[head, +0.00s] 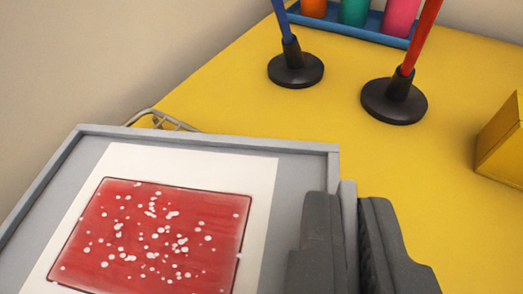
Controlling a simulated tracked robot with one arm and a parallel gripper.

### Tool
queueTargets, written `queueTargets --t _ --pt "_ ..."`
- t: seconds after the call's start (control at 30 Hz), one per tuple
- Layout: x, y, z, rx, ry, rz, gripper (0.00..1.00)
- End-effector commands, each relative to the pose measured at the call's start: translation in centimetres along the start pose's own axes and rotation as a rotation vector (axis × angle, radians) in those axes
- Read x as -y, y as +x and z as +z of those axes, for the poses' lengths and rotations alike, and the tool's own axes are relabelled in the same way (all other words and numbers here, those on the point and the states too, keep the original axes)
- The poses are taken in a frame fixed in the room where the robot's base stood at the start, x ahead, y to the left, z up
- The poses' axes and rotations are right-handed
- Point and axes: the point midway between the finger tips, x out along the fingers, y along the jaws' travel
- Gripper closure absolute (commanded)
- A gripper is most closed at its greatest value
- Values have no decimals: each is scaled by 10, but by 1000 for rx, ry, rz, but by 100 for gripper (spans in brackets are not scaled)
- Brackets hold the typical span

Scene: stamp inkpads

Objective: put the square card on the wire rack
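The square card is most likely the white sheet with a speckled red square (150,235), lying flat in a grey shallow tray (235,139) at the lower left. My gripper (347,225) is at the tray's right side. Its dark fingers stand on either side of an upright grey strip that appears to be part of the tray's edge, and they look closed on it. The fingers' lower parts are cut off by the frame. A bit of bent grey wire (160,118), perhaps the wire rack, shows behind the tray's back edge; the rest is hidden.
On the yellow table (270,120), a blue stick in a black base (295,70) and a red stick in a black base (394,100) stand behind. A blue rack (350,32) of coloured pots is at the back. A yellow block (503,145) is at right.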

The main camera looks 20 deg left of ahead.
Motion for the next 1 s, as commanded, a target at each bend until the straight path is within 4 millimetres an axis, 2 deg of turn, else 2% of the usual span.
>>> queueTargets --t 0.1,0.27,0.6,0.93,1.0 --pt "7 14 -4 0 2 2 100" --pt "11 21 -5 0 0 2 100" --pt "12 34 26 0 -3 1 100" --pt "12 34 28 0 -1 1 100" --pt "12 34 28 0 0 1 78"
